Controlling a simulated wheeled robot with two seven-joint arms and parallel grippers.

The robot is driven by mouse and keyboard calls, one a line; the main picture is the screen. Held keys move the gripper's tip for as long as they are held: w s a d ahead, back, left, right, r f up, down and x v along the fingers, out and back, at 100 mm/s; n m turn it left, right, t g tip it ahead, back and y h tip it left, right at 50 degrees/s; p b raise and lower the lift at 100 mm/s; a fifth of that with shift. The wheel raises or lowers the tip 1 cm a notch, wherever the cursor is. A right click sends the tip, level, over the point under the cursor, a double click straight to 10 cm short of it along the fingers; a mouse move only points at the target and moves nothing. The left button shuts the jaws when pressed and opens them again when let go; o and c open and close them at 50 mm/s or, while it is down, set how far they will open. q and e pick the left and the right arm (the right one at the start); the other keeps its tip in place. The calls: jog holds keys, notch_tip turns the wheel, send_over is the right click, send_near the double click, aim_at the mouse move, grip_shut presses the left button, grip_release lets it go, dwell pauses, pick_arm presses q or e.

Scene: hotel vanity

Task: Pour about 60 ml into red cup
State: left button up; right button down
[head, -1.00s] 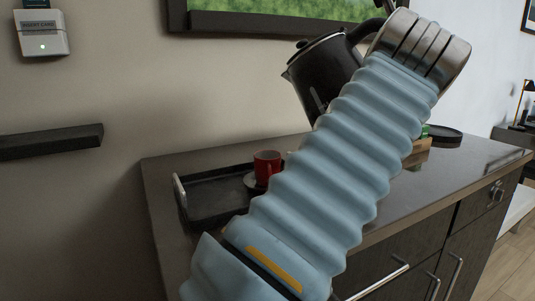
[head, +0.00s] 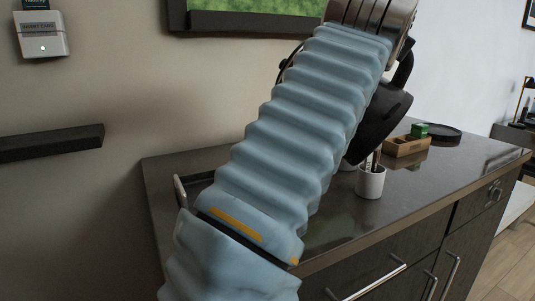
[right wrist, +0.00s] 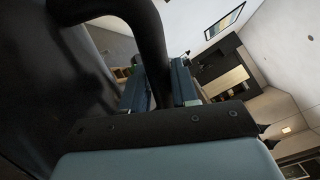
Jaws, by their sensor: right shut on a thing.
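The black kettle (head: 385,122) is in the air above the counter, strongly tilted. In the head view my right arm's ribbed sleeve crosses in front of it, hiding most of its body. A dark curved edge of it shows left of the sleeve; I cannot tell if liquid is flowing. My right gripper (right wrist: 158,85) is shut on the kettle's handle (right wrist: 150,35), which stands between its fingers in the right wrist view. The red cup is hidden behind my right arm. The black tray is mostly hidden; its metal handle (head: 180,190) shows at the left. My left gripper is out of view.
A white cup (head: 370,183) with brown sticks stands on the counter (head: 425,195), right of my arm. Behind it are a wooden box (head: 406,147) with a green item and a round black tray (head: 442,133). The counter's right front is clear.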

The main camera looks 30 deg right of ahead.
jog(key=shift+w+a+r+n, duration=0.2)
jog(key=shift+w+a+n, duration=0.2)
jog(key=shift+w+n, duration=0.2)
jog(key=shift+w+a+f+n, duration=0.25)
jog(key=shift+w+n, duration=0.15)
jog(key=shift+w, duration=0.1)
jog(key=shift+w+a+f+n, duration=0.15)
jog(key=shift+w+a+n, duration=0.1)
jog(key=shift+w+n, duration=0.2)
jog(key=shift+w+a+r+n, duration=0.1)
jog(key=shift+w+a+n, duration=0.25)
jog(key=shift+w, duration=0.25)
jog(key=shift+w+a+r+n, duration=0.1)
jog(key=shift+w+a+n, duration=0.25)
jog(key=shift+w, duration=0.25)
jog(key=shift+w+a, duration=0.2)
jog(key=shift+w, duration=0.2)
jog(key=shift+w+a+f+n, duration=0.35)
jog(key=shift+w+n, duration=0.2)
jog(key=shift+w, duration=0.1)
jog(key=shift+w+a+f+n, duration=0.3)
jog(key=shift+w+n, duration=0.2)
jog(key=shift+w, duration=0.1)
jog(key=shift+s+d, duration=0.2)
jog(key=shift+s, duration=0.1)
jog(key=shift+w+a+n, duration=0.25)
jog(key=shift+w+n, duration=0.15)
jog(key=shift+w, duration=0.1)
dwell(1.4)
